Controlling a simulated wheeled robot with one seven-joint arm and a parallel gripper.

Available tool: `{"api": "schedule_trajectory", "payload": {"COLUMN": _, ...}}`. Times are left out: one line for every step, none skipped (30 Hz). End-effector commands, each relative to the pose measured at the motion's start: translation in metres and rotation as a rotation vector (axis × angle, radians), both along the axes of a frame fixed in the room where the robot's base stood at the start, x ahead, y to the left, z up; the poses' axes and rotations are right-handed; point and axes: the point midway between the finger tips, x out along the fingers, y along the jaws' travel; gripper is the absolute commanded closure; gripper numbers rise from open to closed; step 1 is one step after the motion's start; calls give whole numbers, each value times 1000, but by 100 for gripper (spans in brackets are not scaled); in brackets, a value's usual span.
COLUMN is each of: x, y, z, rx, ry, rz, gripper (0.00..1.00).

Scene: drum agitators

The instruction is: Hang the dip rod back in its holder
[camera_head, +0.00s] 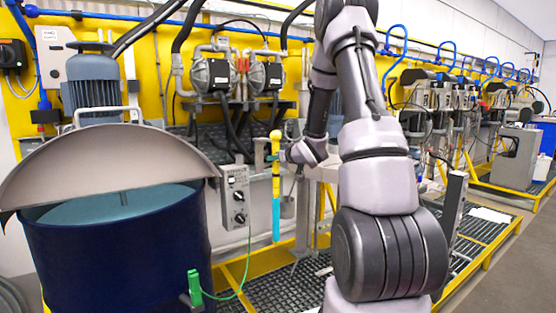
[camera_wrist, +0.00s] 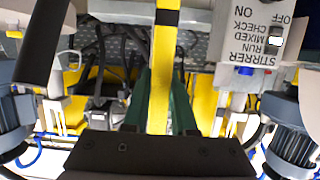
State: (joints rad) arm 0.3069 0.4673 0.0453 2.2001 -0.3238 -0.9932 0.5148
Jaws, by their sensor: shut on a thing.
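The dip rod (camera_head: 276,185) is a slim yellow rod with a light-blue lower end. It hangs upright in the air to the right of the blue drum (camera_head: 110,260). My gripper (camera_head: 280,156) is shut on its upper part. In the wrist view the yellow rod (camera_wrist: 160,85) runs up between the green-sided fingers of my gripper (camera_wrist: 163,95), with a black band on it near the top edge. The rod's blue end is out of the wrist view. I cannot make out the holder for certain in either view.
A grey control box (camera_head: 235,195) with knobs stands just left of the rod; a labelled stirrer switch panel (camera_wrist: 255,40) shows in the wrist view. Pumps (camera_head: 215,74) line the yellow wall. Grating (camera_head: 285,285) lies below.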

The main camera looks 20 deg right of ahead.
Motion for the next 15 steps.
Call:
{"api": "schedule_trajectory", "payload": {"x": 2, "y": 1, "z": 0, "rx": 0, "ry": 0, "rz": 0, "gripper": 100}}
{"api": "schedule_trajectory", "payload": {"x": 2, "y": 1, "z": 0, "rx": 0, "ry": 0, "rz": 0, "gripper": 100}}
{"api": "schedule_trajectory", "payload": {"x": 3, "y": 1, "z": 0, "rx": 0, "ry": 0, "rz": 0, "gripper": 100}}
{"api": "schedule_trajectory", "payload": {"x": 3, "y": 1, "z": 0, "rx": 0, "ry": 0, "rz": 0, "gripper": 100}}
{"api": "schedule_trajectory", "payload": {"x": 3, "y": 1, "z": 0, "rx": 0, "ry": 0, "rz": 0, "gripper": 100}}
{"api": "schedule_trajectory", "payload": {"x": 3, "y": 1, "z": 0, "rx": 0, "ry": 0, "rz": 0, "gripper": 100}}
{"api": "schedule_trajectory", "payload": {"x": 3, "y": 1, "z": 0, "rx": 0, "ry": 0, "rz": 0, "gripper": 100}}
{"api": "schedule_trajectory", "payload": {"x": 3, "y": 1, "z": 0, "rx": 0, "ry": -1, "rz": 0, "gripper": 100}}
{"api": "schedule_trajectory", "payload": {"x": 3, "y": 1, "z": 0, "rx": 0, "ry": -1, "rz": 0, "gripper": 100}}
{"api": "schedule_trajectory", "payload": {"x": 3, "y": 1, "z": 0, "rx": 0, "ry": -1, "rz": 0, "gripper": 100}}
{"api": "schedule_trajectory", "payload": {"x": 3, "y": 1, "z": 0, "rx": 0, "ry": -1, "rz": 0, "gripper": 100}}
{"api": "schedule_trajectory", "payload": {"x": 3, "y": 1, "z": 0, "rx": 0, "ry": -1, "rz": 0, "gripper": 100}}
{"api": "schedule_trajectory", "payload": {"x": 3, "y": 1, "z": 0, "rx": 0, "ry": -1, "rz": 0, "gripper": 100}}
{"api": "schedule_trajectory", "payload": {"x": 4, "y": 1, "z": 0, "rx": 0, "ry": -1, "rz": 0, "gripper": 100}}
{"api": "schedule_trajectory", "payload": {"x": 5, "y": 1, "z": 0, "rx": 0, "ry": -1, "rz": 1, "gripper": 100}}
